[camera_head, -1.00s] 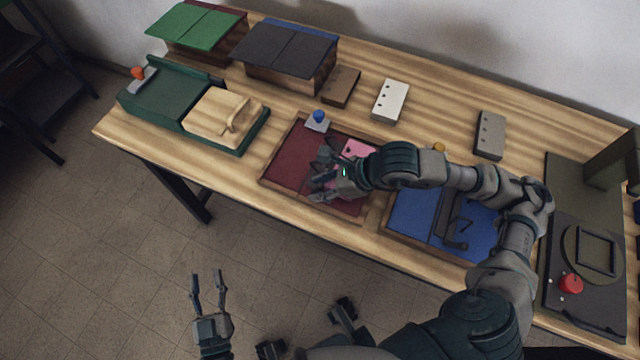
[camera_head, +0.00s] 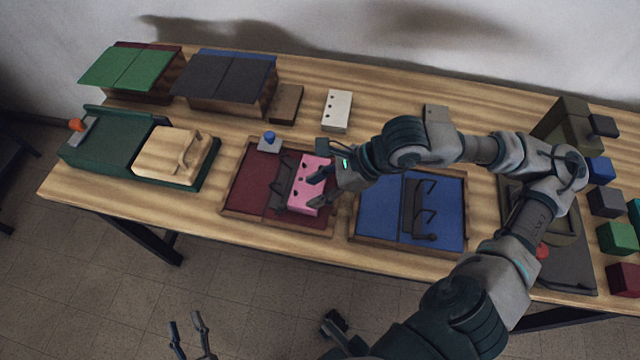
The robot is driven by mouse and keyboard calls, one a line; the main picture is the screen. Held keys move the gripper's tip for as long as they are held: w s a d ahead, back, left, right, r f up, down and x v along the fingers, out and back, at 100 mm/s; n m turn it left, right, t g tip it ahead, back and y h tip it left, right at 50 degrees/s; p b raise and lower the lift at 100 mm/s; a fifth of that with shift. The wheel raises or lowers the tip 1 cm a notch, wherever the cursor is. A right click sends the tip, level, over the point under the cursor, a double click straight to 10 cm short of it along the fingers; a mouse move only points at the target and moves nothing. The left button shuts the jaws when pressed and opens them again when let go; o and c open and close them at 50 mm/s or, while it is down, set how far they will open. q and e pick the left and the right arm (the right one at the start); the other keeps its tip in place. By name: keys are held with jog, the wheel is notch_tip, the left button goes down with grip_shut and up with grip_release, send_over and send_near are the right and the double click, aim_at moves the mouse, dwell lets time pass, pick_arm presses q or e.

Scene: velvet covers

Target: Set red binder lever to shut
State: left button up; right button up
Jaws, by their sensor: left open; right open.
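The red binder (camera_head: 243,184) lies open in a wooden-rimmed tray on the table. A dark ring mechanism (camera_head: 281,172) runs along its middle. A pink block with holes (camera_head: 309,168) lies on its right half, against the rings. My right gripper (camera_head: 309,190) is open, with its fingers over or beside the pink block; I cannot tell whether they touch it. The red binder's lever is not clear, near the dark shapes at the front of the rings. My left gripper (camera_head: 186,322) is open and empty, low in front of the table.
A blue binder (camera_head: 384,208) with open rings lies to the right. A blue-knobbed piece (camera_head: 269,142) stands behind the red binder. A green base with a wooden block (camera_head: 166,152) is at left. White (camera_head: 337,110) and brown (camera_head: 286,104) blocks lie behind. Coloured cubes are at far right.

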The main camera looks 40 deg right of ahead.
jog(key=shift+s+d+r, duration=0.2)
jog(key=shift+r, duration=0.15)
